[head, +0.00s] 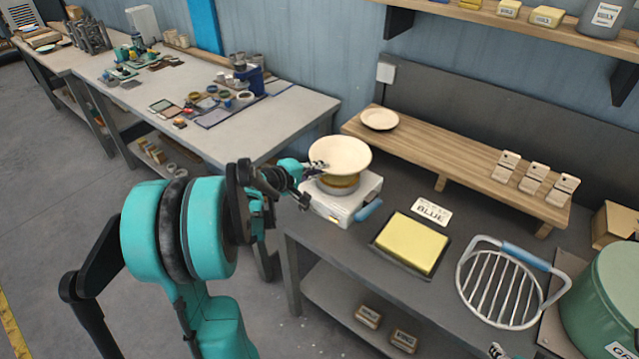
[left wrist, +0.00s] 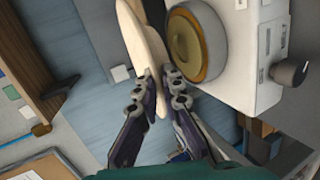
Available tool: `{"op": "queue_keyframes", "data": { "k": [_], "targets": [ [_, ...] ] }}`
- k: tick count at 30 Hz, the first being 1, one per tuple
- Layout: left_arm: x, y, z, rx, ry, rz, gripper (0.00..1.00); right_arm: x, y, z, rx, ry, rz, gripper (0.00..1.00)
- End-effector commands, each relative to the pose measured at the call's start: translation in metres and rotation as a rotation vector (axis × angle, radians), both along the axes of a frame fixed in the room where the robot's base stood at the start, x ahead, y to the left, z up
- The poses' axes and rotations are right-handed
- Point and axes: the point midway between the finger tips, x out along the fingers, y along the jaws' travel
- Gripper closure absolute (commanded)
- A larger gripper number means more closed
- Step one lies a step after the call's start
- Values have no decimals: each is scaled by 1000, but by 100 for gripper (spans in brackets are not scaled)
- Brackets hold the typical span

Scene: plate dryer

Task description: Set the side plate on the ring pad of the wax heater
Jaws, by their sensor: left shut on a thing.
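A cream side plate (head: 341,153) is held roughly level over the wax heater (head: 345,203), a white box with a round ring pad (head: 338,185) on top. My left gripper (head: 312,170) is shut on the plate's left rim. In the left wrist view, the plate (left wrist: 143,45) shows edge-on between the fingertips (left wrist: 160,85). The ring pad (left wrist: 190,45) faces its underside there, with a narrow gap showing between them. In the head view the plate hides part of the pad. A small part of my right gripper (head: 497,351) shows at the bottom edge; its fingers cannot be made out.
A wooden riser (head: 450,160) behind the heater bears another small plate (head: 380,119) and several tagged blocks.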

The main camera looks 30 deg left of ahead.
Motion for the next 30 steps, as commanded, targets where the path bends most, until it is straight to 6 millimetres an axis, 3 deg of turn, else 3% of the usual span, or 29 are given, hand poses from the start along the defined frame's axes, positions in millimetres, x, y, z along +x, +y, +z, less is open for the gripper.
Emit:
{"op": "queue_keyframes", "data": {
  "k": [4, 11, 22, 24, 30],
  "targets": [
    [0, 2, -8, -1, -1, -2, 100, 0, 0, -5, 0, 0, 0, 50],
    [1, 2, -42, -1, -1, -1, 100, 0, 0, -23, 0, 0, 0, 50],
    [0, 2, -45, 0, 0, -1, 100, 0, 0, -24, 0, 0, 0, 50],
    [0, 2, -44, 0, 1, -1, 75, 0, 0, -23, 0, 0, 0, 50],
    [0, 2, -44, 0, 0, -1, 72, 0, 0, -23, 0, 0, 0, 50]
  ]
}}
